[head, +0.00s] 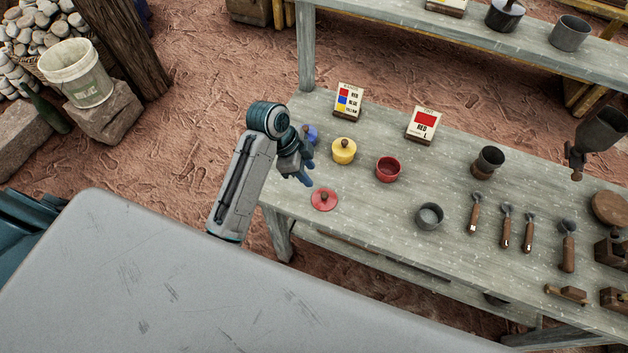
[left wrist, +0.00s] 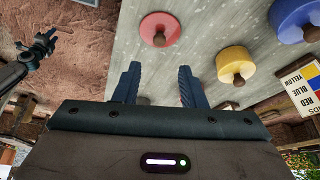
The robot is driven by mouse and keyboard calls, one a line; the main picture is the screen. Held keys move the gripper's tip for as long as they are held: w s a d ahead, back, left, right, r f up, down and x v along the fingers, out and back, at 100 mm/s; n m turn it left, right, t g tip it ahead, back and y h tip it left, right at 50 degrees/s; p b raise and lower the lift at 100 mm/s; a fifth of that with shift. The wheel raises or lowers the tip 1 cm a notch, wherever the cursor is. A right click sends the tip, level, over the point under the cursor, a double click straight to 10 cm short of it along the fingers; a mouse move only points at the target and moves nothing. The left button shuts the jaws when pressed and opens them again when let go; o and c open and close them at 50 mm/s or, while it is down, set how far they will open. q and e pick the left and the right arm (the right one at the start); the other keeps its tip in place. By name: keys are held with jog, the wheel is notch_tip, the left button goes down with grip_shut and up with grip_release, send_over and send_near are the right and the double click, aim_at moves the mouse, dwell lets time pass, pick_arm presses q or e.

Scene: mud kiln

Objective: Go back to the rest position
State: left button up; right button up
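My left gripper (head: 303,179) is over the left end of the table in the head view. In the left wrist view its two fingers (left wrist: 158,82) stand apart with nothing between them. A red lid with a brown knob (head: 324,200) lies on the table just below the gripper; it also shows in the left wrist view (left wrist: 160,30). An open red pot (head: 388,169) stands to the right. A yellow lidded pot (head: 344,151) and a blue lidded pot (head: 311,134) stand behind, the blue partly hidden. My right gripper (left wrist: 42,46) shows small in the left wrist view; its opening is unclear.
The table (head: 360,225) also bears a grey bowl (head: 430,216), a dark cup (head: 488,161), several scoops (head: 505,227) and two cards, one marked red, blue, yellow (head: 348,101), one marked red (head: 424,123). A shelf (head: 420,35) runs behind. Open dirt floor lies left of the table.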

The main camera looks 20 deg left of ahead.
pick_arm(q)
jog(key=shift+a+r, duration=0.15)
jog(key=shift+r, duration=0.3)
jog(key=s+a+n+t+y, duration=0.1)
jog(key=s+a+n+y, duration=0.25)
jog(key=s+n, duration=0.55)
jog(key=s+a+n+t+y, duration=0.2)
jog(key=s+a+n, duration=0.25)
jog(key=s, duration=0.85)
notch_tip(320, 180, down, 37)
jog(key=a+g+b, duration=0.2)
jog(key=a+b, duration=0.1)
jog(key=b, duration=0.2)
jog(key=s+f+g+b, duration=0.1)
jog(key=s+f+b, duration=0.2)
jog(key=s+f, duration=1.6)
notch_tip(320, 180, down, 3)
jog(key=shift+a+r+n+b, duration=0.15)
jog(key=shift+a+n+b, duration=0.15)
jog(key=shift+n, duration=0.15)
